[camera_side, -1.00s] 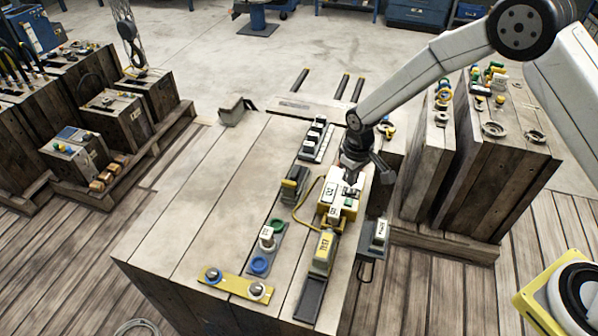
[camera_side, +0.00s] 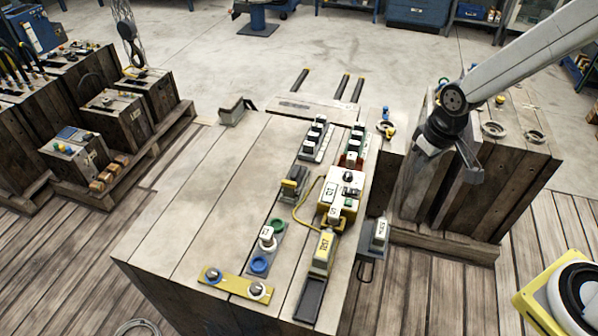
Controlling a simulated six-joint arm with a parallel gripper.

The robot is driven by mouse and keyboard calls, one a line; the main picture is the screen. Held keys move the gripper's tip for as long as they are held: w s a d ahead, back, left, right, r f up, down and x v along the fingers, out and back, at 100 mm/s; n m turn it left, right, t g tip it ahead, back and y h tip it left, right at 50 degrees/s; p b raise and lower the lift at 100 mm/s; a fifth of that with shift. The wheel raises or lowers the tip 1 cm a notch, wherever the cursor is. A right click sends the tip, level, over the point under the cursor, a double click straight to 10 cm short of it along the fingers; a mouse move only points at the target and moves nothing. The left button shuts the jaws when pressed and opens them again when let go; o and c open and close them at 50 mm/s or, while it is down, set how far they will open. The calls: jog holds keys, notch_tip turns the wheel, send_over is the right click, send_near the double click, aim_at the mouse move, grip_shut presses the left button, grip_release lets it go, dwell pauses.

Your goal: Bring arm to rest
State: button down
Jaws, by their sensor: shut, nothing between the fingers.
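My gripper (camera_side: 445,148) hangs at the lower end of my arm, above and in front of the wooden crates at the right. It is shut and holds nothing. Its fingertips are small and hard to make out against the dark wood. It is apart from the yellow-and-white device (camera_side: 342,192) on the wooden bench (camera_side: 215,185), which is now in full view to its left.
Wooden crates (camera_side: 500,185) with rings on top stand beneath my arm. The bench's left half is clear.

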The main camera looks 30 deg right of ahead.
jog(key=s+d+r+m, duration=0.1)
jog(key=s+d+r, duration=0.1)
jog(key=s, duration=0.5)
jog(key=shift+s+t, duration=0.3)
jog(key=shift+t, duration=0.1)
